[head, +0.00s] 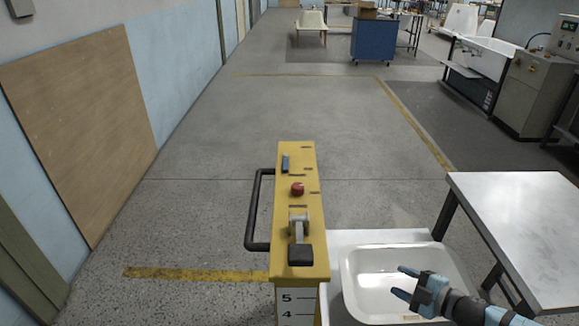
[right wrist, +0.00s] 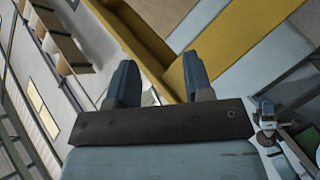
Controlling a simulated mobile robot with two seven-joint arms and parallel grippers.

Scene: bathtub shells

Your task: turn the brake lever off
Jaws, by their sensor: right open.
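A yellow control column (head: 313,200) stands upright at the lower middle of the head view. On its top are a grey metal lever with a black grip (head: 299,254), the likely brake lever, a red knob (head: 297,189) and a small blue switch (head: 285,163). The black grip points toward me. My right gripper (head: 402,282) is open and empty over the white basin, right of the column and apart from the lever. In the right wrist view its two fingers (right wrist: 160,70) are spread, with yellow structure (right wrist: 230,35) beyond them. My left gripper is not seen.
A white basin (head: 357,300) sits right of the column. A metal-topped table (head: 520,225) stands at the right. A black handle bar (head: 250,215) juts from the column's left side. Open floor lies ahead, with a blue cabinet (head: 373,40) far off.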

